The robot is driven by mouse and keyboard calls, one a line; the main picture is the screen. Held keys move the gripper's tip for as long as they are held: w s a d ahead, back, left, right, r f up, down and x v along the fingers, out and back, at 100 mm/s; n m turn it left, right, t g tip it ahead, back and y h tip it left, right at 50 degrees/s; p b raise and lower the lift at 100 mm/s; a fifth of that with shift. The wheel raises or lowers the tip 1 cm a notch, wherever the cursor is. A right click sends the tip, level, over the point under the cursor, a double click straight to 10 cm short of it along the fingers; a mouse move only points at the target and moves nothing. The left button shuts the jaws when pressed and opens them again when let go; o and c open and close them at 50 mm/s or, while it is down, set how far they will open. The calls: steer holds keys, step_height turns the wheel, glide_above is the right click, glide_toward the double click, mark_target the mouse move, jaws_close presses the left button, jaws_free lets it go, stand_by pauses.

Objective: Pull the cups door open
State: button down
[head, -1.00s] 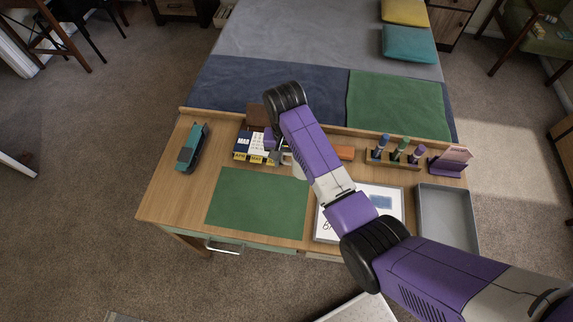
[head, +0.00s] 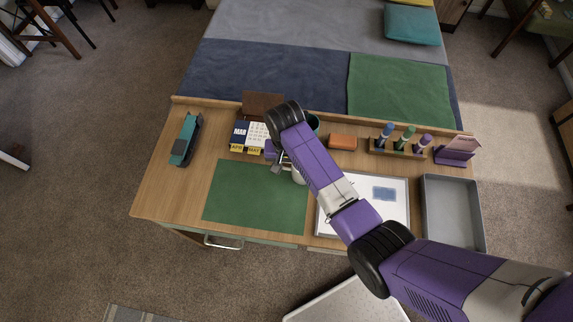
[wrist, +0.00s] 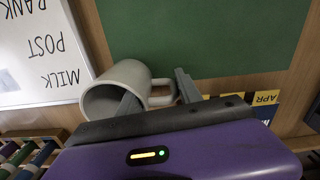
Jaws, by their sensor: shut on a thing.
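No door marked for cups shows in either view. A grey mug (wrist: 112,78) is at my gripper, with its open rim toward the lower left of the wrist view and its handle on the right. In the head view the mug (head: 298,178) is mostly hidden behind my arm. My gripper (wrist: 160,95) has one finger at the mug's rim and the other just past the handle; it is shut on the mug. In the head view the gripper (head: 281,163) is low over the back middle of the desk. Whether the mug still touches the desk is unclear.
A green blotter (head: 255,197) lies clear in front. A whiteboard (head: 385,220), grey tray (head: 452,235), marker holder (head: 398,148), orange block (head: 343,142), calendar (head: 249,136) and teal stapler (head: 186,140) surround it. A metal handle (head: 222,243) is on the desk's front.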

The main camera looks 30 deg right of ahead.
steer(key=shift+f, duration=0.15)
steer(key=c, duration=0.8)
jaws_free()
